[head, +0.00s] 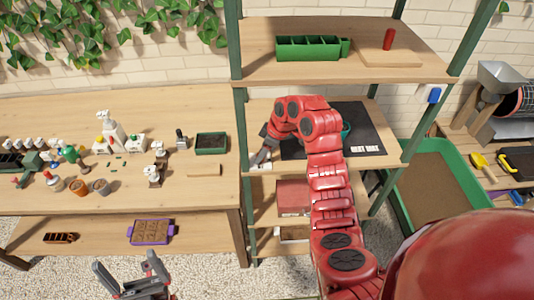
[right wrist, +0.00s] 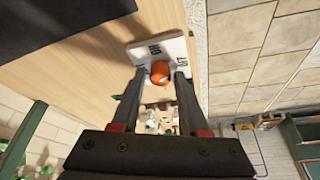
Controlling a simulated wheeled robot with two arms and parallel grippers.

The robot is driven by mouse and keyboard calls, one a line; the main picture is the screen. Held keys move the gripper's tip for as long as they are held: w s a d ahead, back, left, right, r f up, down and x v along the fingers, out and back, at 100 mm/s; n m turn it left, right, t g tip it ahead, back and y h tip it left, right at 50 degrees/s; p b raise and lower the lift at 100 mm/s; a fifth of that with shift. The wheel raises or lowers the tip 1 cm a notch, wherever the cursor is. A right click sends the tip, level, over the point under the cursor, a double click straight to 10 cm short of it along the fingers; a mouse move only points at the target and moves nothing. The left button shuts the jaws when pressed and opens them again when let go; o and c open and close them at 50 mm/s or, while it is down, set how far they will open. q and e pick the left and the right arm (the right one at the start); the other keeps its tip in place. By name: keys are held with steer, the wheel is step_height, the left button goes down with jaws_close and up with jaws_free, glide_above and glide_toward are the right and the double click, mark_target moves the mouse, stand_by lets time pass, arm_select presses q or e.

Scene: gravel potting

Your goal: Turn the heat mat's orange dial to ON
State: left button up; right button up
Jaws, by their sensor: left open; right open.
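The black heat mat (head: 367,124) lies on the middle shelf, with a white label at its front. Its white control plate (head: 262,166) is at the shelf's left front, partly covered by my right gripper (head: 259,157). In the right wrist view the orange dial (right wrist: 160,71) sits on the white plate (right wrist: 176,49), which has dark lettering too small to read surely. My right gripper (right wrist: 161,80) is open, its fingertips on either side of the dial; I cannot tell whether they touch it. My left gripper (head: 132,277) is open and empty, low in front of the bench.
The upper shelf (head: 262,68) holds a green planter (head: 307,48) and a red cylinder (head: 389,39). A green post (head: 247,150) stands close to my right gripper. The bench (head: 215,95) at left carries bottles, pots and a dark tray (head: 211,143). A green-rimmed bin (head: 440,144) stands at right.

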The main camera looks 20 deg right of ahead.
steer(key=shift+d+r, duration=0.1)
steer(key=shift+r, duration=0.4)
steer(key=s+d, duration=0.2)
steer(key=d, duration=0.1)
steer(key=s+d, duration=0.5)
steer(key=d, duration=0.1)
steer(key=shift+s+d, duration=0.3)
steer(key=shift+s, duration=0.05)
